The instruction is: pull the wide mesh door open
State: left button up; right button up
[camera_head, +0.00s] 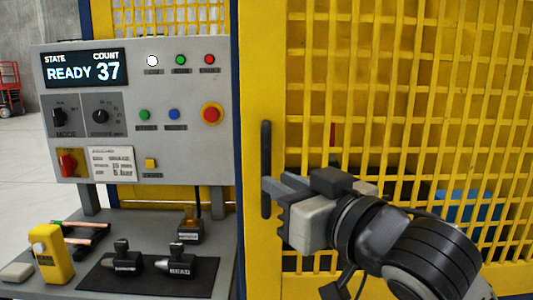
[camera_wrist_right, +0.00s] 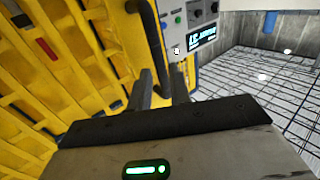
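The wide mesh door (camera_head: 262,60) is yellow with a woven grid and appears closed. A black vertical bar handle (camera_head: 266,150) is on its left frame; it also shows in the right wrist view (camera_wrist_right: 152,40). My right gripper (camera_head: 272,196) is at the lower part of the handle, reaching in from the right. In the right wrist view its two fingers (camera_wrist_right: 161,88) stand apart, with the handle's end appearing between them. Contact with the handle cannot be made out. My left gripper is not in view.
A blue object (camera_head: 468,205) shows behind the mesh.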

aim_at(266, 213)
jog(key=x, duration=0.5)
jog(key=shift+p, duration=0.35)
grip_shut()
